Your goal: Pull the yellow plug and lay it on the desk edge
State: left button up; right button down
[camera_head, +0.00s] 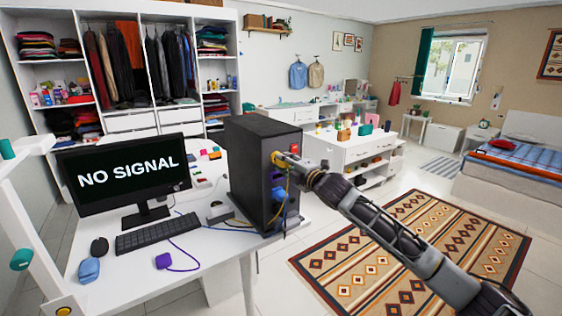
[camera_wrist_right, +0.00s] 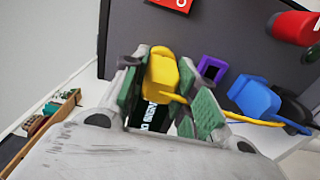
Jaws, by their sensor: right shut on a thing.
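The yellow plug (camera_head: 277,157) is at the upper part of the socket side of the black computer tower (camera_head: 262,150). My right gripper (camera_head: 287,160) is shut on it. In the right wrist view the plug (camera_wrist_right: 162,76) sits between the green finger pads of the gripper (camera_wrist_right: 168,96), close to the dark panel. I cannot tell whether it is seated in a socket. Its yellow cable (camera_wrist_right: 250,121) runs off to the right. The white desk (camera_head: 120,275) holds the tower near its right edge. My left gripper is not in view.
A blue plug (camera_wrist_right: 255,97) and an empty-looking purple socket (camera_wrist_right: 212,68) are beside the yellow plug. A red cylinder (camera_wrist_right: 297,27) is at upper right. A purple plug (camera_head: 163,261), keyboard (camera_head: 157,234) and monitor (camera_head: 122,180) are on the desk. Its front part has clear room.

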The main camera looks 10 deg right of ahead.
jog(key=shift+v, duration=0.8)
dwell(0.9)
jog(key=shift+p+v, duration=0.35)
jog(key=shift+v, duration=1.45)
